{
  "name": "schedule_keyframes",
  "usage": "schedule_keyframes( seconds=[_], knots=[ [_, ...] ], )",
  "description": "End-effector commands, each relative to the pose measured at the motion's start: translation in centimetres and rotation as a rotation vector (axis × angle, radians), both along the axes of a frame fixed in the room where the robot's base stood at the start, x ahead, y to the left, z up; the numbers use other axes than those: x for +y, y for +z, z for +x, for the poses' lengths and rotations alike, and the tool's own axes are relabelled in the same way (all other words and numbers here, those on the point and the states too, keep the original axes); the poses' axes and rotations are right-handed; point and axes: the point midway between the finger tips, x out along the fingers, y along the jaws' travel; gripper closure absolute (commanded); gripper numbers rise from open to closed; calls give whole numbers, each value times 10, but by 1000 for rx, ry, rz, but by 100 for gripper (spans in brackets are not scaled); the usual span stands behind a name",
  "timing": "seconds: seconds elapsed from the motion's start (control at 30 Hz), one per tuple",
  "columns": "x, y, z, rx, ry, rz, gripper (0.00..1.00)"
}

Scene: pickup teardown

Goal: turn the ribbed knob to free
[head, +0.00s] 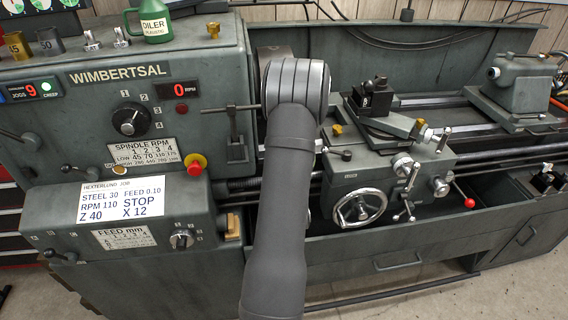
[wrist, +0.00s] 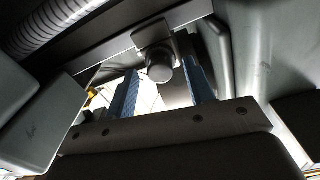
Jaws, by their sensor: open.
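In the wrist view, a dark round knob (wrist: 159,68) sits beneath a grey bar, its end face toward the camera. Ribs on its side are too dark to make out. My gripper (wrist: 161,76) is open, with one blue finger on each side of the knob. The right finger looks closer to it than the left, and I cannot tell whether either touches. In the head view my own arm hides the gripper and this knob.
A ribbed cylindrical cover (wrist: 62,20) runs close by at upper left, and a pale box-like part (wrist: 25,120) is at left. In the head view the lathe carriage with its handwheel (head: 360,207) stands right of my arm, and the feed box (head: 110,210) is left.

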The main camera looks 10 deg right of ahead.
Motion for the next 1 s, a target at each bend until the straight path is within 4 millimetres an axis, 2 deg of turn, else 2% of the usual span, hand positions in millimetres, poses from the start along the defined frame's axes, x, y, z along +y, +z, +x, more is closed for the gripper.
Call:
schedule_keyframes(
  seconds=[0.13, 0.43, 0.47, 0.67, 1.0],
  knots=[
    [0, 0, 12, 0, 1, 0, 51],
    [0, 0, 14, 1, 1, 0, 51],
    [0, 0, 14, 1, 1, 0, 53],
    [0, 0, 14, 1, 0, 0, 92],
    [-1, 0, 14, 1, -3, -23, 93]
  ],
)
